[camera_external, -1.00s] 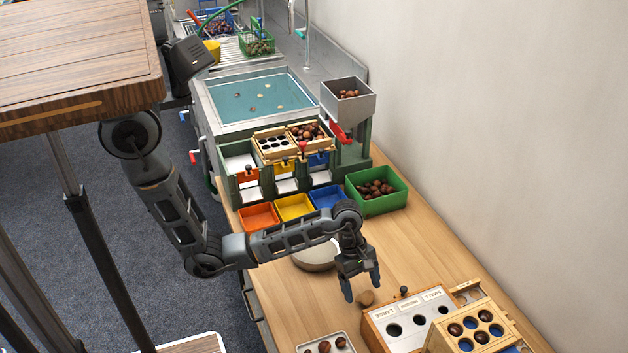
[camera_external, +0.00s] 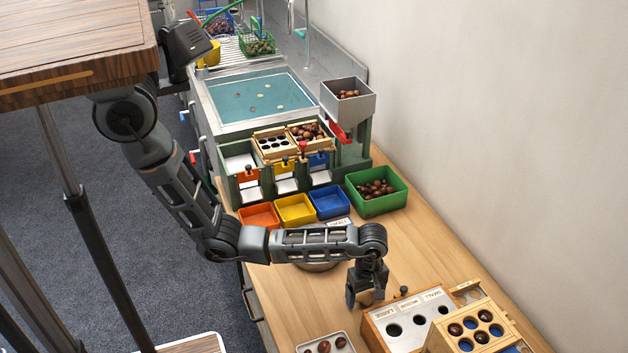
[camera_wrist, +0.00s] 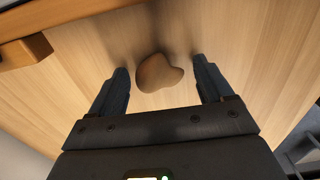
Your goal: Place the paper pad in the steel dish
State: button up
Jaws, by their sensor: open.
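The paper pad looks like a small brown, rounded, uneven lump (camera_wrist: 157,74) lying on the wooden table. In the wrist view it sits between and slightly beyond my open fingertips, with a gap on both sides. In the external view my gripper (camera_external: 367,299) points down over the pad and mostly hides it. The steel dish (camera_external: 318,267) is a round, shallow dish on the table, left of and behind my gripper. My forearm covers most of it, so its inside is hidden.
A wooden box with labelled round holes (camera_external: 420,322) stands close right of my gripper. A white tray of chestnuts (camera_external: 309,348) is in front. Orange, yellow and blue (camera_external: 328,203) bins and a green chestnut bin (camera_external: 378,205) stand behind.

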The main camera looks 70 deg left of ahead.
jog(key=shift+f, duration=0.3)
jog(key=shift+c, duration=0.3)
